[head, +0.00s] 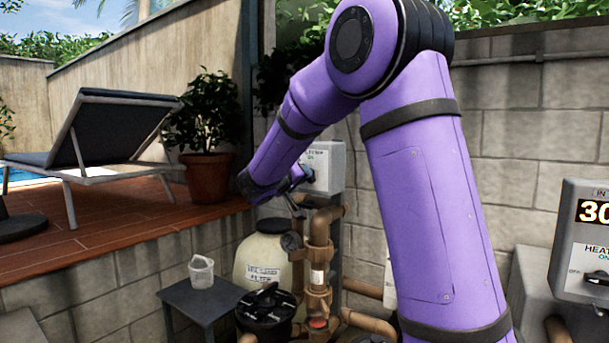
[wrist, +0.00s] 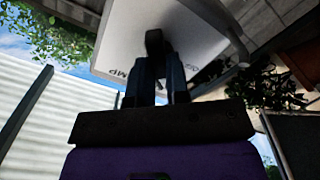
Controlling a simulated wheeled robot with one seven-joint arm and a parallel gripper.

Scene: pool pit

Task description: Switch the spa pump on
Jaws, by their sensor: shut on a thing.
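The spa pump switch box (head: 328,165) is a light grey box on the block wall, with a label that partly reads "ON". In the wrist view its pale face (wrist: 100,55) fills the top, with lettering seen upside down and partly covered. My gripper (head: 303,176) is at the front of the box. In the wrist view my gripper (wrist: 155,72) has its two dark fingers closed on the black switch handle (wrist: 154,40). The handle's exact angle against the markings is hard to tell, as my arm and fingers hide much of it.
A heater control box (head: 588,240) with a lit display is at the right.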

